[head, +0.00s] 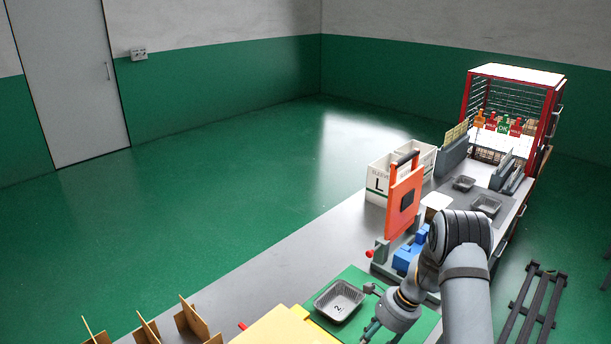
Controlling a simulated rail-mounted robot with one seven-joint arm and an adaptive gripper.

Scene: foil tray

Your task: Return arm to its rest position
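My arm reaches in from the lower right, and my gripper (369,309) hangs low over the green mat (357,275), at its front part. Its two fingers look spread apart, with nothing seen between them. A grey foil tray (338,313) marked "2" lies on the mat just left of my gripper.
An orange upright press frame (404,203) with blue blocks (405,259) stands behind the mat. A white box marked L (378,184), two more foil trays (486,205) and a red-framed rack (552,115) lie farther back. Wooden dividers (190,318) and a yellow block (285,329) are front left.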

